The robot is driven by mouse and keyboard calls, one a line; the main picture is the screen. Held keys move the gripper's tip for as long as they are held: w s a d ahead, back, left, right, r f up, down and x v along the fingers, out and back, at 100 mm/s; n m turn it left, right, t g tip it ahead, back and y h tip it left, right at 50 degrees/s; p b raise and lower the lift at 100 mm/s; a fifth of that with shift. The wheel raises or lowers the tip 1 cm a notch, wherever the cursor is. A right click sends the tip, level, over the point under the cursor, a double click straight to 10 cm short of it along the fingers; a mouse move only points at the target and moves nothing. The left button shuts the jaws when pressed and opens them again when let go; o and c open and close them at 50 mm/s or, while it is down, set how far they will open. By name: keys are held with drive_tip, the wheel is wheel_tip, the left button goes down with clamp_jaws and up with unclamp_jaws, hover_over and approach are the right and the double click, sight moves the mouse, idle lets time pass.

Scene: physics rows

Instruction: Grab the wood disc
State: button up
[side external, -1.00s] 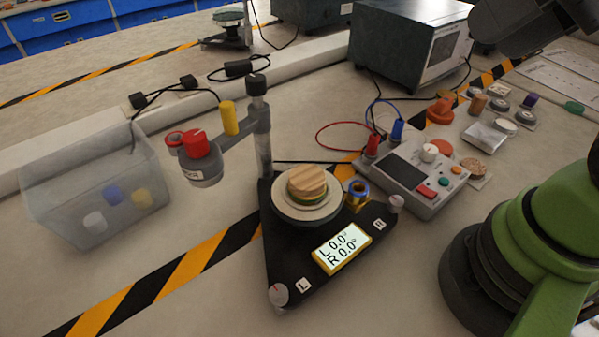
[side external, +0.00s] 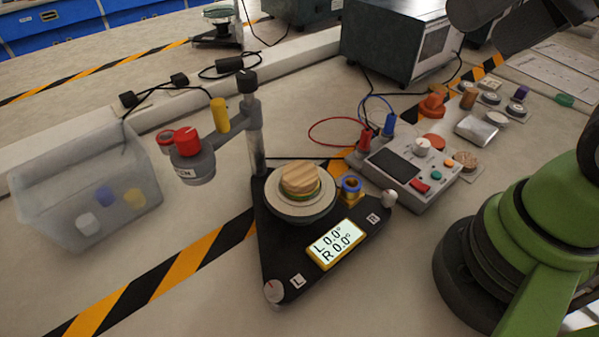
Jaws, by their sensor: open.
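The wood disc (side external: 301,178) is pale and striped with grain. It lies flat on top of a thin green and yellow disc (side external: 309,196), on the round light plate (side external: 276,203) of a black three-cornered stand (side external: 282,256). Nothing touches the wood disc from above. My gripper's fingers are not in view.
A post with a side arm carrying a red-capped grey cylinder (side external: 192,163) rises behind the plate. A control box (side external: 406,175) with cables stands to the right. A clear bin (side external: 75,195) with small pieces is at left. The front left bench is clear.

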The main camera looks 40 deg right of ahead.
drive_tip(key=n+g+h, duration=0.2)
drive_tip(key=n+g, duration=0.5)
drive_tip(key=n, duration=0.6)
hover_over(300, 172)
wheel_tip(300, 172, down, 10)
drive_tip(key=f, duration=0.4)
drive_tip(key=shift+w+a+f, duration=0.1)
drive_tip(key=shift+a+f, duration=0.15)
drive_tip(key=shift+f, duration=0.05)
drive_tip(key=f, duration=0.6)
drive_tip(key=shift+d, duration=0.25)
drive_tip(key=c, duration=1)
